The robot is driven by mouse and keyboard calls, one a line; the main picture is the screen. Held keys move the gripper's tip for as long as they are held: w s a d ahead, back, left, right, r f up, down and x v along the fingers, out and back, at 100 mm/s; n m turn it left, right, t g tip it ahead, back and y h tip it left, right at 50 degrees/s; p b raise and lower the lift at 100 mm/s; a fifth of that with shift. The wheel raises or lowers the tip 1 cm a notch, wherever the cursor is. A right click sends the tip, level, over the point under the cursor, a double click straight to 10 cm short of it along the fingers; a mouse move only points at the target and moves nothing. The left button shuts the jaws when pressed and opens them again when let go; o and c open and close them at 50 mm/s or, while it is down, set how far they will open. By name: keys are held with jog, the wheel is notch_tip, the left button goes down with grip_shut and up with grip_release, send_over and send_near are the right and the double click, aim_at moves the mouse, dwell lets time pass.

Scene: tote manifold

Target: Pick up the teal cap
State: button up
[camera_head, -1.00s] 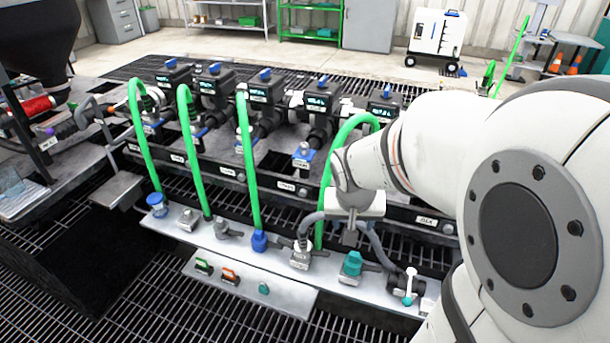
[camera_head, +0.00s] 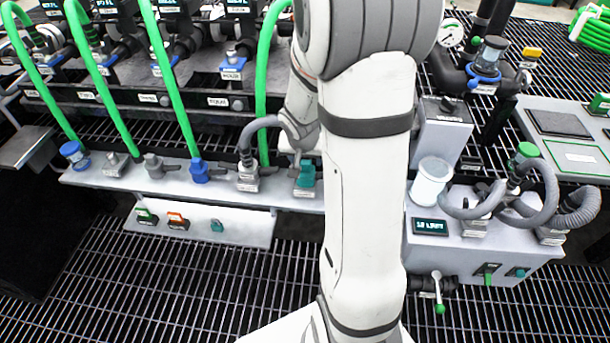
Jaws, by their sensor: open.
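The teal cap (camera_head: 305,176) sits on a fitting at the right of the long pale shelf, just left of my upright arm link. My gripper (camera_head: 298,158) is at the end of my arm, right above and behind the cap in the picture. My arm partly covers it, and its fingertips are hard to make out. It is open, and I see nothing held in it. I cannot tell whether it touches the cap.
A blue cap (camera_head: 200,171) and grey fittings stand left on the same shelf (camera_head: 120,181). Green hoses (camera_head: 171,80) rise behind them. A lower panel (camera_head: 245,229) carries small coloured switches. A pale box (camera_head: 480,245) with grey hoses stands right of my arm.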

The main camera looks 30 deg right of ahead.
aim_at(306, 162)
jog(key=b+x, duration=0.1)
jog(key=x, duration=0.2)
jog(key=shift+w+f, duration=0.15)
jog(key=shift+f, duration=0.2)
jog(key=shift+r, duration=0.1)
jog(key=shift+c, duration=0.5)
jog(key=c, duration=0.6)
jog(key=shift+o, duration=0.2)
notch_tip(306, 162, up, 10)
jog(key=p, duration=0.5)
